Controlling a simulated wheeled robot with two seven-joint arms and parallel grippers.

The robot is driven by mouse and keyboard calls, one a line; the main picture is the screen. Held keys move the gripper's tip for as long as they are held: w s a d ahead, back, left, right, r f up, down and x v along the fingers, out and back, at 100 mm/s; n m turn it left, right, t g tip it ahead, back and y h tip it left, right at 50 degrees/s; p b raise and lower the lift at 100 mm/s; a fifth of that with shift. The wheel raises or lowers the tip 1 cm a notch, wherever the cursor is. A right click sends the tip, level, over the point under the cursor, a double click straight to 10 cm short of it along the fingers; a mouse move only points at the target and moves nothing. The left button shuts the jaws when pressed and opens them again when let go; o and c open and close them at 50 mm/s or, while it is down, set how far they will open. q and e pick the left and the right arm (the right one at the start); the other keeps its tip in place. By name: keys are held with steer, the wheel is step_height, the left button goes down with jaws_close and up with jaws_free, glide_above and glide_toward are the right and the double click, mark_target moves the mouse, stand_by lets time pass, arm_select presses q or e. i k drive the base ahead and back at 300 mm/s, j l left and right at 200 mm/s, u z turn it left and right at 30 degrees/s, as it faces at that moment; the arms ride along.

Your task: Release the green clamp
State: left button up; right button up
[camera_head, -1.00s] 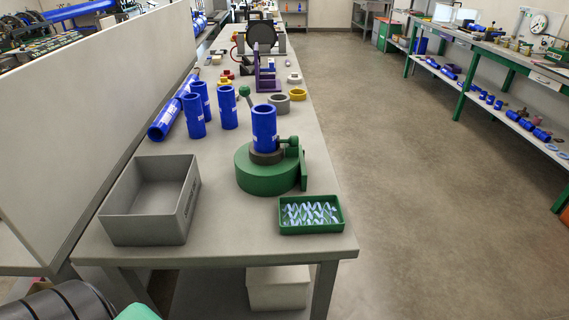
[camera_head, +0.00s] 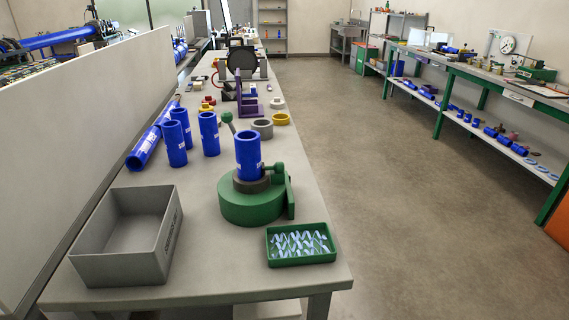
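The green clamp (camera_head: 249,204) stands near the front of the long grey table, a round green body with a dark ring on top. A blue pipe piece (camera_head: 248,152) stands upright in the ring. The clamp has a lever with a green ball knob (camera_head: 226,117), raised behind the pipe to the left. A second small green knob (camera_head: 281,167) sits at its right, beside a green upright plate (camera_head: 290,196). Whether the clamp grips the pipe cannot be told. Neither of my grippers is in view.
An empty grey bin (camera_head: 127,238) stands front left, and a green tray (camera_head: 301,245) with pale shavings front right. Several blue pipes (camera_head: 209,134) stand behind the bin. A purple stand (camera_head: 247,104) and rings lie farther back. The floor (camera_head: 400,220) right of the table is clear.

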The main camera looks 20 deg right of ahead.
mark_target(279, 167)
steer(key=i+l+u, duration=0.1)
steer(key=l, duration=0.3)
steer(key=i+l, duration=0.1)
steer(key=l, duration=0.3)
steer(key=i+l+u, duration=0.15)
steer(key=l, duration=0.25)
